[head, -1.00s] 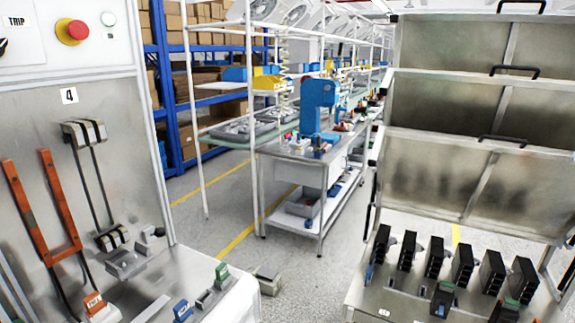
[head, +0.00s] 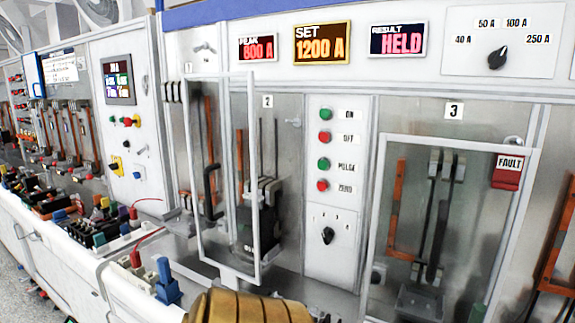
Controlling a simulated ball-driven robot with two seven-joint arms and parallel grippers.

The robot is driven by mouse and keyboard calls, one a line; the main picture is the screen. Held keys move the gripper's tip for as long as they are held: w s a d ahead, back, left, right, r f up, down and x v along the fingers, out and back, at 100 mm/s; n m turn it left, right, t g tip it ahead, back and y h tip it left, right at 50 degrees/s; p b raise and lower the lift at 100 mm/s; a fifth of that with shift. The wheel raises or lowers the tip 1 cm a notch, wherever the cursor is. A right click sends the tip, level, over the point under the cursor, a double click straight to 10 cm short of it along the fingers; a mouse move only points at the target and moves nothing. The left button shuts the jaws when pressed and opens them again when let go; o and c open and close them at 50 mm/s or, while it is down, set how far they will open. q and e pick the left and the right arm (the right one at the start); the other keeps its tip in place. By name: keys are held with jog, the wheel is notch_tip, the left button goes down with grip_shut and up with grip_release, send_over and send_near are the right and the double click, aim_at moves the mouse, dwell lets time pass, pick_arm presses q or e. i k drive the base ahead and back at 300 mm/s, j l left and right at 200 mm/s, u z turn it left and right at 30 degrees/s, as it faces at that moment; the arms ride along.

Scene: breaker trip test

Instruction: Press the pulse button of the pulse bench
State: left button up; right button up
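The pulse bench (head: 300,90) fills the middle and right of the head view. Its button panel (head: 346,112) carries a green ON button, a red OFF button, the green pulse button (head: 323,164) beside the word PULSE, and a red bottom button (head: 322,185). Nothing covers the pulse button. Above, the displays read PEAK 800 A (head: 258,48), SET 1200 A (head: 322,43) and RESULT HELD (head: 398,40). Neither of my grippers is in view.
A framed clear door (head: 253,180) with a black handle stands ajar left of the panel, by a black breaker (head: 258,225). Bay 3 has a framed door (head: 376,215) and red FAULT flag (head: 507,172). A brass-coloured ribbed shape (head: 250,307), unclear, is at the bottom edge.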

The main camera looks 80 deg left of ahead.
aim_at(322, 164)
jog(key=u, duration=2.4)
